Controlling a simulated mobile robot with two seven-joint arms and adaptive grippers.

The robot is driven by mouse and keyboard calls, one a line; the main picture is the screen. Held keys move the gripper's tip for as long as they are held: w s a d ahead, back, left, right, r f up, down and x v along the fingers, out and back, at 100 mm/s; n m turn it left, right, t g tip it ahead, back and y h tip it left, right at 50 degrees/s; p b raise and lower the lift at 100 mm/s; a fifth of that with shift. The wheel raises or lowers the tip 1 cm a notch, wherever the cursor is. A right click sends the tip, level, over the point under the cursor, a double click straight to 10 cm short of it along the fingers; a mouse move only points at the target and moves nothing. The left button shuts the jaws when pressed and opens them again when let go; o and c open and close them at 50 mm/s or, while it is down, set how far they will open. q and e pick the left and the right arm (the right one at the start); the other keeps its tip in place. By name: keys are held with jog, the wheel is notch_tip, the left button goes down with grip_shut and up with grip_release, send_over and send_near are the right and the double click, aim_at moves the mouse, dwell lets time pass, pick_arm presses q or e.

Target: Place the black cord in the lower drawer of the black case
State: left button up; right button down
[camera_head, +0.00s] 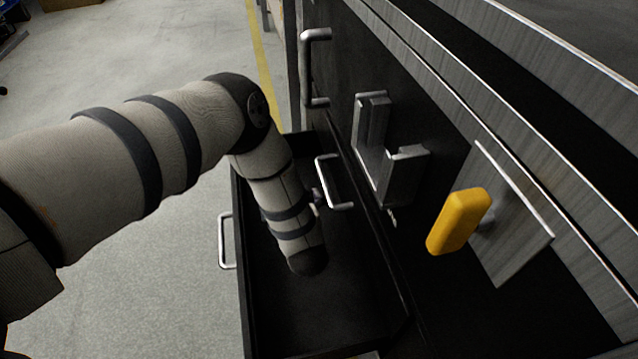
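The black case (400,262) fills the right side, with metal trim and handles. Its lower drawer (345,305) is pulled out and open, and the part of its dark floor that shows looks empty. My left arm comes in from the left and bends down over the drawer, with its dark rounded end above or inside it. I cannot tell how deep it reaches. My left gripper is hidden behind the arm or out of view. My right gripper is not in view. I cannot make out the black cord; it may be hidden by the arm or lost against the dark drawer.
A metal handle (226,242) is on the drawer's outer front. Another handle (322,182) and a taller one (306,68) stick out from the case. A yellow-gripped latch (459,221) juts out on the right.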

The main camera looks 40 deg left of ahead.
pick_arm(q)
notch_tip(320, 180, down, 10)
jog(key=b, duration=0.4)
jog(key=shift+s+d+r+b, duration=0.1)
jog(key=shift+b, duration=0.25)
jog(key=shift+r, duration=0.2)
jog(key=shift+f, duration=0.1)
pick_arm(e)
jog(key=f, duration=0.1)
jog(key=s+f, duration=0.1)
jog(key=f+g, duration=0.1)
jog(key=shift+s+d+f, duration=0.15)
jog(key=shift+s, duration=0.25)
pick_arm(q)
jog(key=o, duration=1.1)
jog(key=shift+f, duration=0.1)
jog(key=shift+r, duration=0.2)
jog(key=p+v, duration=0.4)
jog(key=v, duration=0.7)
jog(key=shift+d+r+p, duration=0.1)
jog(key=shift+p, duration=0.25)
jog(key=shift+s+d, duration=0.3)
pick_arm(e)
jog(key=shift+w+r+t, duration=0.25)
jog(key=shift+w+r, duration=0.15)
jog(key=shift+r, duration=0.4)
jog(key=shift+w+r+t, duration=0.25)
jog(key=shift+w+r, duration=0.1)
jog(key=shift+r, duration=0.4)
